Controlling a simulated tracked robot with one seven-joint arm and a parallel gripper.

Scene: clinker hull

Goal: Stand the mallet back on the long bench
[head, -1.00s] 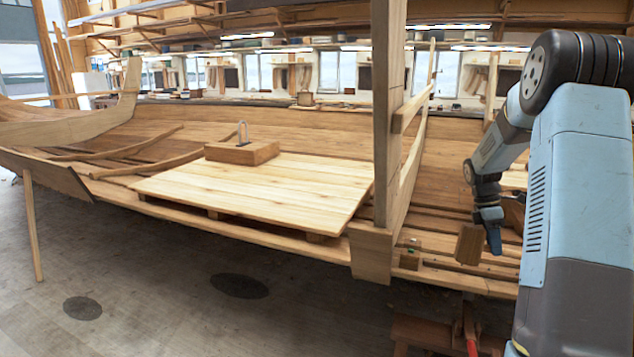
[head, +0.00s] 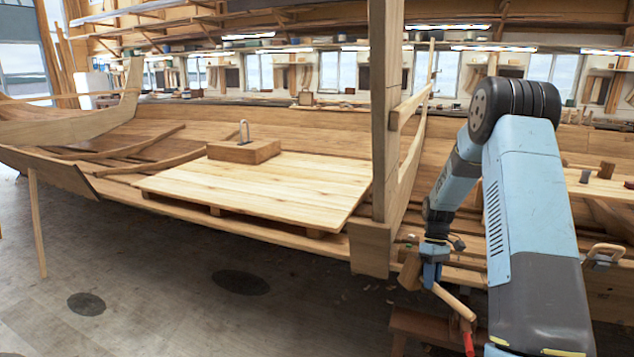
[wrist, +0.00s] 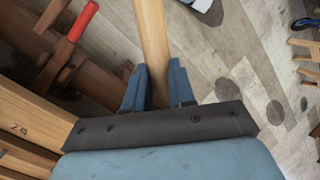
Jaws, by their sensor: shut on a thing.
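My gripper (head: 432,277) is shut on the mallet's handle in front of the hull's near edge. The mallet's wooden head (head: 409,271) is at the left of the fingers, and its handle (head: 455,302) slants down to the right. The mallet is tilted, not upright. In the wrist view my fingers (wrist: 156,72) close around the pale handle (wrist: 152,35), which runs out toward the top; the head is hidden there. A long bench (head: 330,97) with small things runs under the back windows. A pale bench top (head: 605,188) shows at the right; I cannot tell which is meant.
A wooden stand (head: 418,326) and a red-handled tool (head: 469,342) are just below my gripper; the red handle (wrist: 82,22) also shows in the wrist view. An upright post (head: 384,120) rises left of my arm. A plank platform (head: 260,188) bears a block (head: 243,151).

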